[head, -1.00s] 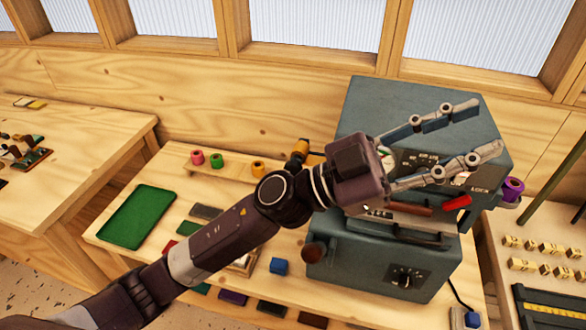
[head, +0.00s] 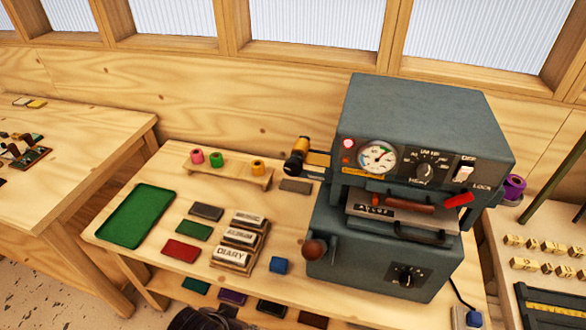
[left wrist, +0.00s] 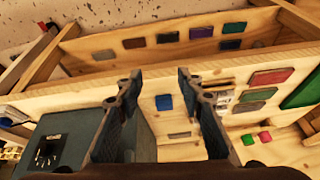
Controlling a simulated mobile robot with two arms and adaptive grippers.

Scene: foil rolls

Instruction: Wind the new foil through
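The grey-blue foil press (head: 420,110) stands on the wooden bench. A gold roll (head: 301,146) sits on its left side, with a yellow strip (head: 319,159) between it and the press. A purple roll (head: 514,186) is at the press's right side. Pink (head: 197,157), green (head: 216,160) and orange-gold (head: 258,167) rolls stand on a small wooden rack. My left gripper (left wrist: 160,84) is open and empty in the left wrist view, its fingers apart above the bench. Only a dark part of my arm shows at the head view's bottom edge. My right gripper is not in view.
A green tray (head: 136,216), several coloured slabs, a type holder (head: 233,262) and a blue block (head: 279,266) lie on the bench. Bare bench lies around the tray and slabs.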

